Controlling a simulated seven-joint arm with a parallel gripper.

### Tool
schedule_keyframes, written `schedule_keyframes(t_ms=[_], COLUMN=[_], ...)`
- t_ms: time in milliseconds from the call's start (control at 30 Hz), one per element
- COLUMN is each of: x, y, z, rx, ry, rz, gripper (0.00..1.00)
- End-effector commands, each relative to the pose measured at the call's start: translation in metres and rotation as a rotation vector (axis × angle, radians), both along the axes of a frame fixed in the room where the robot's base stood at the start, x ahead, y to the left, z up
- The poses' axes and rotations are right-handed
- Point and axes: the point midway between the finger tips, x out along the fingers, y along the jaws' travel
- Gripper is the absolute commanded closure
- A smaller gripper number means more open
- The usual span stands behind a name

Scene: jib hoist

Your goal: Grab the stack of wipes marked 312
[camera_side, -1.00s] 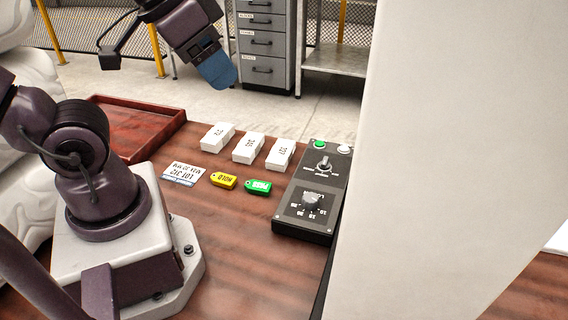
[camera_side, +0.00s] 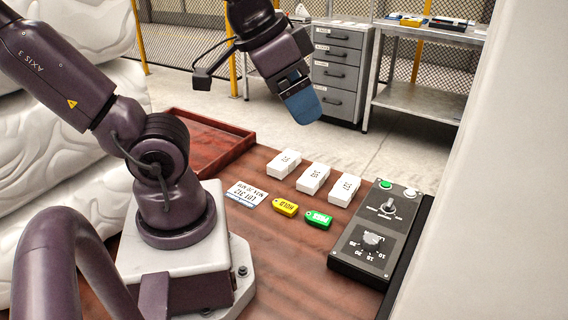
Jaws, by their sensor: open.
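Three white stacks of wipes lie in a row on the brown table: a left one (camera_side: 284,163), a middle one (camera_side: 313,178) and a right one (camera_side: 344,190). Each has dark digits on top, upside down in this view and too small to read surely. A white card (camera_side: 246,194) reading LOT 312 lies in front of the left stack. My gripper (camera_side: 303,106) with blue fingers hangs in the air above and beyond the stacks, apart from them. It is open, and nothing shows in it.
A yellow HOLD tag (camera_side: 285,208) and a green tag (camera_side: 319,220) lie in front of the stacks. A black control box (camera_side: 371,245) with knobs stands to their right. A red-brown tray (camera_side: 222,150) is at the left. A pale panel (camera_side: 510,180) fills the right side.

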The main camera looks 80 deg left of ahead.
Motion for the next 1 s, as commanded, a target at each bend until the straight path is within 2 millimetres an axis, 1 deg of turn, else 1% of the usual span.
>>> schedule_keyframes(t_ms=[300, 367, 467, 567, 667, 700, 767, 800, 867, 900, 967, 1000], x=[0.0, 0.001, 0.007, 0.019, 0.034, 0.039, 0.046, 0.05, 0.054, 0.056, 0.056, 0.055], y=[0.002, 0.007, 0.024, 0.049, 0.082, 0.096, 0.118, 0.134, 0.158, 0.175, 0.2, 0.217], z=[0.0, -0.004, -0.02, -0.034, -0.051, -0.058, -0.07, -0.079, -0.094, -0.105, -0.123, -0.136], rx=[0.001, -0.001, -0.008, -0.032, -0.066, -0.08, -0.102, -0.117, -0.14, -0.155, -0.177, -0.191], ry=[0.0, 0.021, 0.106, 0.204, 0.289, 0.318, 0.359, 0.384, 0.419, 0.441, 0.469, 0.487], rz=[0.009, 0.037, 0.115, 0.225, 0.34, 0.383, 0.443, 0.481, 0.537, 0.574, 0.625, 0.657], gripper=[0.15, 0.15, 0.15, 0.15, 0.15, 0.15, 0.15, 0.15, 0.15, 0.15, 0.15, 0.15])
